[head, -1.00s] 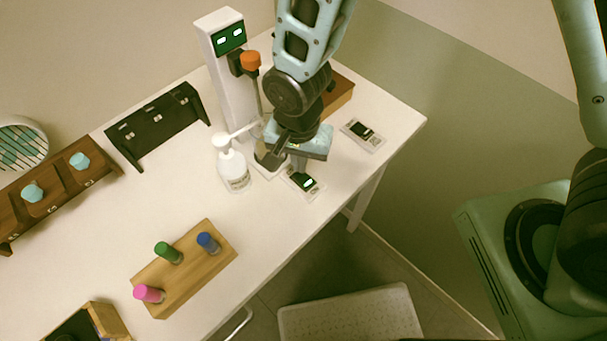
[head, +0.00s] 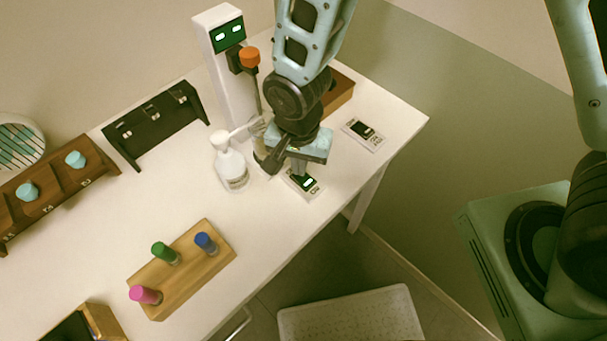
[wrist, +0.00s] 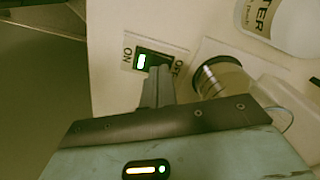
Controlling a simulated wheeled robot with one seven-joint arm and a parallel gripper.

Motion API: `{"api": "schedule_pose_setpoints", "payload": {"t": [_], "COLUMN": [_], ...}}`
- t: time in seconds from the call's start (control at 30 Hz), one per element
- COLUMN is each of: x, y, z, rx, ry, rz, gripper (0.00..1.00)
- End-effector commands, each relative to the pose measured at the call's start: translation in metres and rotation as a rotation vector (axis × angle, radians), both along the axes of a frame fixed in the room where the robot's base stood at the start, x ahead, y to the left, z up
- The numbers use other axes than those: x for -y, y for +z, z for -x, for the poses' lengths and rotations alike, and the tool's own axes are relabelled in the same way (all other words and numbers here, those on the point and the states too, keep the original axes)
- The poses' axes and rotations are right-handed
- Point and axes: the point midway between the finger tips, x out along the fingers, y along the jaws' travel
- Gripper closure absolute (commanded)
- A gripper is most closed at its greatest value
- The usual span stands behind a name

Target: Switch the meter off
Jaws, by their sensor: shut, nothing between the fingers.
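The meter is a white column (head: 234,85) with a lit green screen (head: 227,35) at the back of the table. A switch plate (head: 314,191) lies at its foot, with a lit green-white window. In the wrist view the switch (wrist: 149,61) sits between the letters ON and OFF, and its bright mark is on the ON side. My gripper (head: 298,171) is over this plate, pointing down. In the wrist view my gripper (wrist: 159,73) is shut and empty, its tips overlapping the OFF side of the switch. I cannot tell whether they touch it.
A second plate (head: 376,143) with a dark window lies to the right. A white pump bottle (head: 229,166) stands close left of my gripper. An orange-topped probe (head: 249,57) hangs on the column. A glass vessel (wrist: 222,76) is beside the switch. A wooden vial block (head: 184,275) stands front left.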

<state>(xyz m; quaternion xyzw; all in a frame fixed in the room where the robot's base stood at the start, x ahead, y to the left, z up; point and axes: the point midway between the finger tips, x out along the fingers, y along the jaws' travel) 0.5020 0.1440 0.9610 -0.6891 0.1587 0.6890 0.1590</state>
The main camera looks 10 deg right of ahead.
Motion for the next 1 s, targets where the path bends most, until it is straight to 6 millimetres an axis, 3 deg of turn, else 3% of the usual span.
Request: {"api": "schedule_pose_setpoints", "payload": {"t": [0.63, 1.0], "x": [0.000, 0.000], "y": [-0.007, 0.018], "z": [0.000, 0.000], "rx": [0.000, 0.000], "ry": [0.000, 0.000], "rz": [0.001, 0.001], "gripper": [1.00, 1.00]}}
